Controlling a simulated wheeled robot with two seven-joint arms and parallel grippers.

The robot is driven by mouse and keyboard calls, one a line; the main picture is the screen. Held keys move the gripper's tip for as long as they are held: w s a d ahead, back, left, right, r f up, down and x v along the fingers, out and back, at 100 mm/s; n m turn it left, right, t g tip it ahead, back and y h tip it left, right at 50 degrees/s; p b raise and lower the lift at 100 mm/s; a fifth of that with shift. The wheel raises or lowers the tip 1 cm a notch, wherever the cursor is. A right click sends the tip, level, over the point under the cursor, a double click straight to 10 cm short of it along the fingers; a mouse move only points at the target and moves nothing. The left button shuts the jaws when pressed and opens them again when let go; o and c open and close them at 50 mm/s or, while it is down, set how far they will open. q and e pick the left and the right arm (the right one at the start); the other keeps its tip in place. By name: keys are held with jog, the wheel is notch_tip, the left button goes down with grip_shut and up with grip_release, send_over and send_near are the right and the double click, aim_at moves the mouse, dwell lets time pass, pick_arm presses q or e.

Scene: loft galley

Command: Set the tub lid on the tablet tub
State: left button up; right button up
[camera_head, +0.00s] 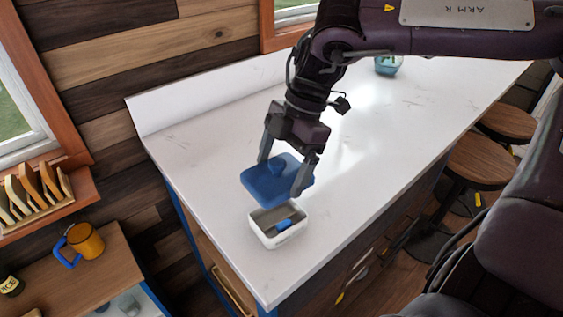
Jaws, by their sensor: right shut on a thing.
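The tablet tub (264,236) is a white open box on the counter, in front of and below the lid. A small blue thing (284,225) lies inside the tub. The lid is held above the counter at the tub's far side; its exact height is hard to tell. My left gripper is not in view.
The white counter (400,110) is mostly clear, with a teal glass (388,65) at its far end. Its front edge is close to the tub. A side table with an orange mug (85,241) stands lower left. Stools (480,160) stand at the right.

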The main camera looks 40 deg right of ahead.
jog(key=shift+f+b, duration=1.3)
jog(key=shift+f, duration=0.7)
jog(key=shift+f+b, duration=2.65)
jog(key=shift+f, duration=0.85)
jog(key=o, duration=0.9)
